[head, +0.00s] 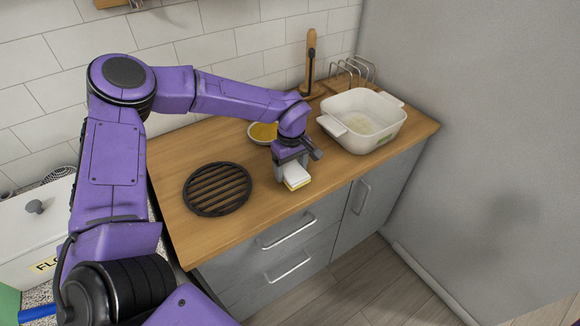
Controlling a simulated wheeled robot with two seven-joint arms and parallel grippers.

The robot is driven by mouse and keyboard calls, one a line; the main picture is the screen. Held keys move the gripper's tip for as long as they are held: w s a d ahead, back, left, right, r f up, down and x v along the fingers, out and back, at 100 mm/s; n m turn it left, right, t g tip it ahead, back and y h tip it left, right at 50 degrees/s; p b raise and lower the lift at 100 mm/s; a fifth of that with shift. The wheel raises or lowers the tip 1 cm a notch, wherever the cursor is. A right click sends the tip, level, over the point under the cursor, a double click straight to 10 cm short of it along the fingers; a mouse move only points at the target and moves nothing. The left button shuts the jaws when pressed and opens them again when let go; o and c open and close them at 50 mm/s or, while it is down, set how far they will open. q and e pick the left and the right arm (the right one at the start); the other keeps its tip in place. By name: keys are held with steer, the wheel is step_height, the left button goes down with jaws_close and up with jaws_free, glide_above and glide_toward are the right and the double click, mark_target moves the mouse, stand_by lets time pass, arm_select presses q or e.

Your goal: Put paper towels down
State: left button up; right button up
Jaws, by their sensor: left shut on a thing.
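My left gripper (293,160) reaches over the wooden counter and points down near its front edge. It is shut on a small white block with a yellow lower edge, which I take to be the paper towels (297,177). The gripper hides the block's upper back part. I cannot tell whether the block touches the counter or hangs just above it. My right gripper is not in view.
On the wooden counter (190,236), a black round trivet (217,190) lies left of the block. A yellow-filled bowl (262,133) sits behind my gripper. A white baking dish (363,118), wire rack (352,72) and wooden stand (311,62) are at right. Bare wood lies between.

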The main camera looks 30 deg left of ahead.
mark_target(290, 168)
arm_select(q)
steer(key=shift+f, duration=0.75)
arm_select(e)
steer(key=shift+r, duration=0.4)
arm_select(q)
steer(key=shift+f, duration=0.1)
steer(key=o, duration=0.9)
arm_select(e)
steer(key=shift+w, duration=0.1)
arm_select(q)
step_height(290, 168, up, 12)
steer(key=shift+r+b, duration=0.15)
steer(key=shift+b, duration=1.05)
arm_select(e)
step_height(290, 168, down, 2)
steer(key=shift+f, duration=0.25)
arm_select(q)
steer(key=shift+a, duration=0.1)
